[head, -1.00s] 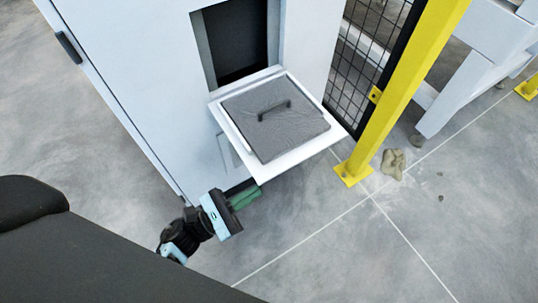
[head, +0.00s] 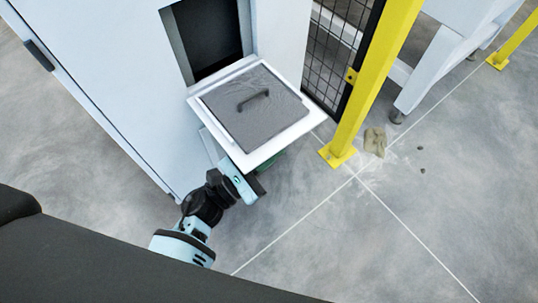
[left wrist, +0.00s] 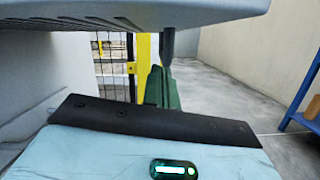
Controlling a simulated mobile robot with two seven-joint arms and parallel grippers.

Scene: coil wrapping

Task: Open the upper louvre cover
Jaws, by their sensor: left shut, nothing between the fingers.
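The upper louvre cover (head: 262,158) is a white-framed panel. It stands out from the front of the light cabinet, below a dark rectangular opening (head: 208,36). My right gripper is not in view.
A yellow post (head: 372,85) and black mesh fence (head: 335,55) stand right of the cabinet. A crumpled tan lump (head: 375,142) lies on the floor. The floor in front and to the right is mostly clear. A blue frame (left wrist: 305,95) stands at right in the left wrist view.

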